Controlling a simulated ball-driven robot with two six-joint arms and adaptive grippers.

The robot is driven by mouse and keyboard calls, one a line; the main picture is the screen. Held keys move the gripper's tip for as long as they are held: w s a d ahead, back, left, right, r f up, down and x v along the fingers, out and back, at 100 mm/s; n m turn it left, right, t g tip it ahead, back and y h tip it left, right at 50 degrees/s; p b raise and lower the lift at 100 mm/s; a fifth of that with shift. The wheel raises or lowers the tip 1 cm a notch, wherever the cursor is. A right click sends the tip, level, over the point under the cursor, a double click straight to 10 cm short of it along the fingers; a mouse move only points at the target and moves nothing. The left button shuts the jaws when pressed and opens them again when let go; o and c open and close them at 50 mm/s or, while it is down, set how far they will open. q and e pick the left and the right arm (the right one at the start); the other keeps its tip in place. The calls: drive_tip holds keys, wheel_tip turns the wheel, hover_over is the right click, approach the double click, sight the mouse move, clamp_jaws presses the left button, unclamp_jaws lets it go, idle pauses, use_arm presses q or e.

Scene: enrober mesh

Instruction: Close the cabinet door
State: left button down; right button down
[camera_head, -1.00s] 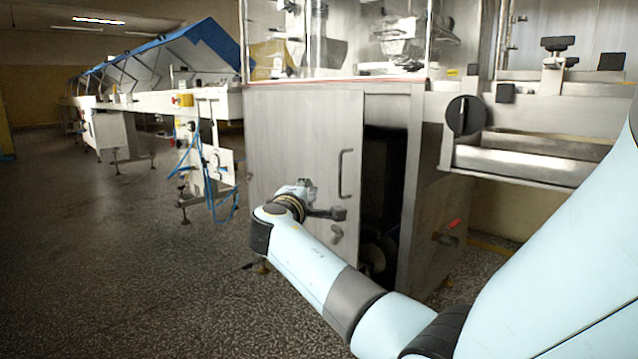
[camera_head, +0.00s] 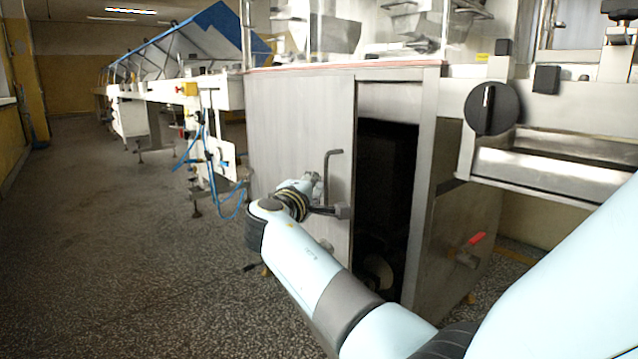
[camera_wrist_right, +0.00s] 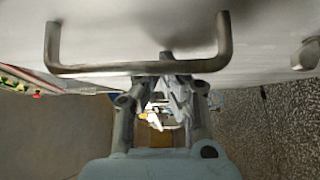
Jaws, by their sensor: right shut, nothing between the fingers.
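The cabinet door (camera_head: 297,130) is a brushed-metal panel, standing partly open with a dark gap at its right edge. It has a bent bar handle (camera_head: 329,170). My right gripper (camera_head: 318,188) is shut and empty in front of the door beside the handle, partly hidden by its own wrist. In the right wrist view the shut fingers (camera_wrist_right: 163,84) point at the door face (camera_wrist_right: 125,28), and the handle (camera_wrist_right: 110,68) crosses right by their tips. I cannot tell whether they touch. The cabinet interior (camera_head: 388,180) is dark. My left gripper is out of view.
A metal side panel with a red-handled valve (camera_head: 470,243) is right of the opening. A black knob (camera_head: 492,108) and steel tray (camera_head: 545,165) jut out above it. A white conveyor (camera_head: 170,92) runs along the back left. The speckled floor (camera_head: 120,220) at left is clear.

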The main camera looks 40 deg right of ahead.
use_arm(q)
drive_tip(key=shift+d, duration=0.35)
use_arm(e)
drive_tip(key=shift+d, duration=0.2)
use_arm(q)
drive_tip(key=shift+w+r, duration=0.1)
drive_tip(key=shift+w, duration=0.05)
use_arm(e)
drive_tip(key=shift+d, duration=0.1)
